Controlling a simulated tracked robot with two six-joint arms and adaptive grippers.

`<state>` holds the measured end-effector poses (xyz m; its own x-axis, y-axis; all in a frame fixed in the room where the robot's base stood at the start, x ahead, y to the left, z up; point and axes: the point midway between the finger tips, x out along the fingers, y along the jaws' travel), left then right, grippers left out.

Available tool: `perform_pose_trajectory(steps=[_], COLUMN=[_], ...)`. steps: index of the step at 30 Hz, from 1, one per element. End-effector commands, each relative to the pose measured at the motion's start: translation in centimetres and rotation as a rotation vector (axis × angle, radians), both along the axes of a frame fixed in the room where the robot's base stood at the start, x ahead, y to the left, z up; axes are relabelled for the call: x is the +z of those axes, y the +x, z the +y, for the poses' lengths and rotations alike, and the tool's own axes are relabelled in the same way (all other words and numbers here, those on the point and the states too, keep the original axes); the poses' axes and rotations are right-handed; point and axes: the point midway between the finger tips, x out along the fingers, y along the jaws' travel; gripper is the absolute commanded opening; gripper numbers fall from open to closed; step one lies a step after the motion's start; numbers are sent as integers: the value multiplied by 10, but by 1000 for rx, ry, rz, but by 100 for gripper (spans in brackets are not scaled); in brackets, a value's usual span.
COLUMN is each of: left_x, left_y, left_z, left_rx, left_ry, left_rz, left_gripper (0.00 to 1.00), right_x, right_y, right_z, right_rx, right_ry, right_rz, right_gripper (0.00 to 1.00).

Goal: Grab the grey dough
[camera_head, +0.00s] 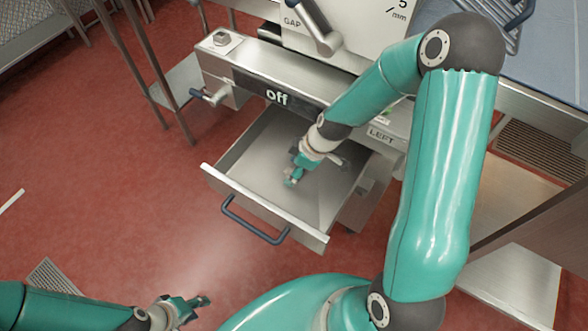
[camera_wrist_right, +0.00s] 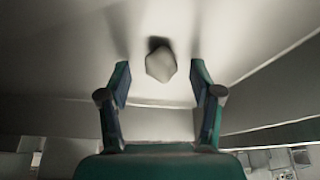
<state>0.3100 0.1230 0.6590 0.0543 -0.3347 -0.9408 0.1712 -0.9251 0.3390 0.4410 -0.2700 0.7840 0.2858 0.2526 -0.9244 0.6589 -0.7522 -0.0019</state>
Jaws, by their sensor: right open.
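The grey dough (camera_wrist_right: 160,64) is a small pale lump lying on the floor of the open metal drawer (camera_head: 252,202). My right gripper (camera_head: 292,181) reaches down into this drawer. In the right wrist view the right gripper (camera_wrist_right: 160,82) is open, with its two fingers apart. The dough shows in the gap between the fingertips, ahead of them, and no finger appears to touch it. In the head view I cannot make out the dough clearly near the gripper. My left gripper (camera_head: 190,306) is low at the left, above the red floor; its jaw state is unclear.
The drawer has a dark blue handle (camera_head: 254,222) on its front and walls around my right gripper. The red floor (camera_head: 110,215) is free at the left.

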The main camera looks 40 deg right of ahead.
Motion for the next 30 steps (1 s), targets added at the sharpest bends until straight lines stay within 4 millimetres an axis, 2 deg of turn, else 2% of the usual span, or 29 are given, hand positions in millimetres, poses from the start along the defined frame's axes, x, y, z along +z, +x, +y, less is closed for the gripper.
perform_pose_trajectory(steps=[7,15,17,25,30], left_x=[0,0,0,0,2], left_y=[0,0,0,0,0], left_z=[0,0,0,0,0], left_rx=[0,0,0,0,0], left_ry=[0,0,0,0,0], left_rz=[0,0,0,0,0], left_gripper=[40,40,40,40,40], right_x=[-2,-2,-1,-1,6], right_y=[1,1,1,1,2], right_z=[1,1,1,1,1], right_rx=[1,1,1,1,1], right_ry=[-1,-1,0,0,-1], right_rz=[-1,-1,-2,-2,-3], right_gripper=[65,20,11,11,11])
